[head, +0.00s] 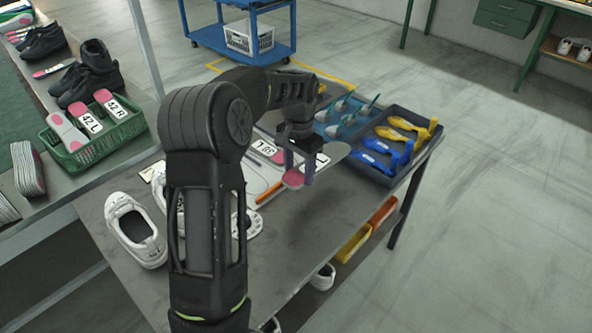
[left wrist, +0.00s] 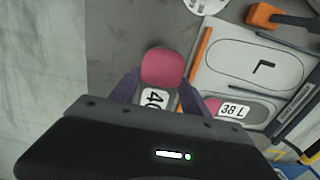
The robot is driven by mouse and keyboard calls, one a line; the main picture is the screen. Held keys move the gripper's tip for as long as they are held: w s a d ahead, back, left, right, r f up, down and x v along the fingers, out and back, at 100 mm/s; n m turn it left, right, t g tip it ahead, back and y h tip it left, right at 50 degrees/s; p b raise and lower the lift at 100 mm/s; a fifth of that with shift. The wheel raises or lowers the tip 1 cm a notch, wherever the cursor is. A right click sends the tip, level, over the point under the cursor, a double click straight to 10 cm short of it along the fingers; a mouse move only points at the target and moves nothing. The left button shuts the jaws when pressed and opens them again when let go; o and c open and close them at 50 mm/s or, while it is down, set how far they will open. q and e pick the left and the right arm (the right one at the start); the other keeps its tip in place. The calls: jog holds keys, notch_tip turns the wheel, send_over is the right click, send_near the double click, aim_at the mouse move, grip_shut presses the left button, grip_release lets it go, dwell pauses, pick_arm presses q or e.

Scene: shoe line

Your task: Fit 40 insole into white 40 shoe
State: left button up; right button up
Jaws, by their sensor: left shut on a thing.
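My left gripper (head: 297,170) is shut on the 40 insole, above the table. The insole's pink heel (head: 293,180) hangs out on the near side of the fingers, and its pale front end (head: 337,152) shows beyond them to the right. In the left wrist view the insole (left wrist: 162,68) sits between the fingers (left wrist: 158,95), with part of its "40" label visible. A white shoe (head: 135,230) stands on the table at the left, its opening facing up; I cannot read a size on it. A second white shoe is mostly hidden by my arm. My right gripper is not in view.
A 38 L insole (left wrist: 240,108) lies on a white board (left wrist: 255,52) beside an orange-handled tool. A green basket (head: 75,150) holds 42 insoles. The table's near right is clear.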

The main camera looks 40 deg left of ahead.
pick_arm(q)
jog(key=w+d+n, duration=0.1)
jog(key=d, duration=2.1)
jog(key=shift+d+r, duration=0.25)
jog(key=shift+d, duration=0.05)
